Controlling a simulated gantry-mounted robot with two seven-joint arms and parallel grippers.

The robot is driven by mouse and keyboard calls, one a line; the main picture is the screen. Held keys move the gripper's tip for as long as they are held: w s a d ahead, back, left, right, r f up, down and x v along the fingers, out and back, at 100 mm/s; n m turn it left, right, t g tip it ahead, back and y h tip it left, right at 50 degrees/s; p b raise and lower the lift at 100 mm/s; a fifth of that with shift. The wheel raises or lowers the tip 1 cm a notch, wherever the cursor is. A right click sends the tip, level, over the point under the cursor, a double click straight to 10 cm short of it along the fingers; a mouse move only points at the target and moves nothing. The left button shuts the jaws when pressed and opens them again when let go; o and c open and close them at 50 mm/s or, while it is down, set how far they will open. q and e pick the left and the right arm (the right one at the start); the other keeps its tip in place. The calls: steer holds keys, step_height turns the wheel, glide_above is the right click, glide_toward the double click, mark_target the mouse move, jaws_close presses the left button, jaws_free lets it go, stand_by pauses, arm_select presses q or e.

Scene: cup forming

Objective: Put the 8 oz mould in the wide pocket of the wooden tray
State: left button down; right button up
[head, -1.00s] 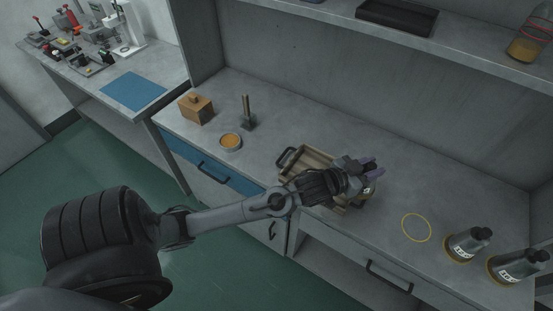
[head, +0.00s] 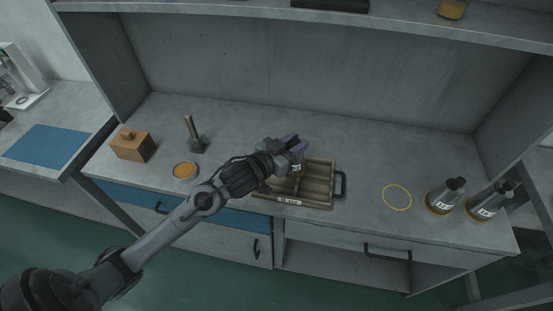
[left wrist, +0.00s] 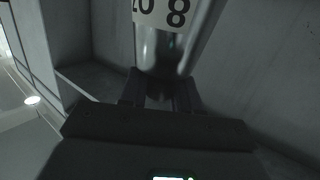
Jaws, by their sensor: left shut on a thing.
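My left gripper (head: 292,147) is shut on the 8 oz mould, over the left back part of the wooden tray (head: 322,207). In the head view the mould (head: 297,169) shows only in part below the fingers. In the left wrist view the mould (left wrist: 165,55) is a shiny metal body with a white label reading 8, between the fingers. The tray has dividers, a label on its front edge and a black handle at its right end. The arm hides its left end. I cannot tell whether the mould touches the tray. My right gripper is not in view.
Right of the tray lies an empty yellow ring (head: 397,196). Two labelled metal moulds stand further right, one (head: 441,198) nearer and one (head: 486,203) beyond. Left are a round dish (head: 185,171), a mallet (head: 196,142) and a wooden block (head: 131,146). A shelf overhangs the back.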

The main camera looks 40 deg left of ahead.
arm_select(q)
steer(key=a, duration=0.1)
steer(key=s+a+f, duration=0.1)
steer(key=a+f, duration=0.1)
steer(key=shift+s+a+f+b, duration=0.15)
steer(key=shift+s+b, duration=0.1)
steer(key=shift+b, duration=0.1)
steer(key=f, duration=0.1)
steer(key=f+b, duration=0.1)
steer(key=f, duration=0.1)
steer(key=a+f+b, duration=0.1)
steer(key=shift+s+f, duration=0.15)
steer(key=shift+s, duration=0.1)
steer(key=shift+f, duration=0.1)
steer(key=c, duration=1.3)
jaws_free()
steer(key=shift+f, duration=0.2)
steer(key=o, duration=0.5)
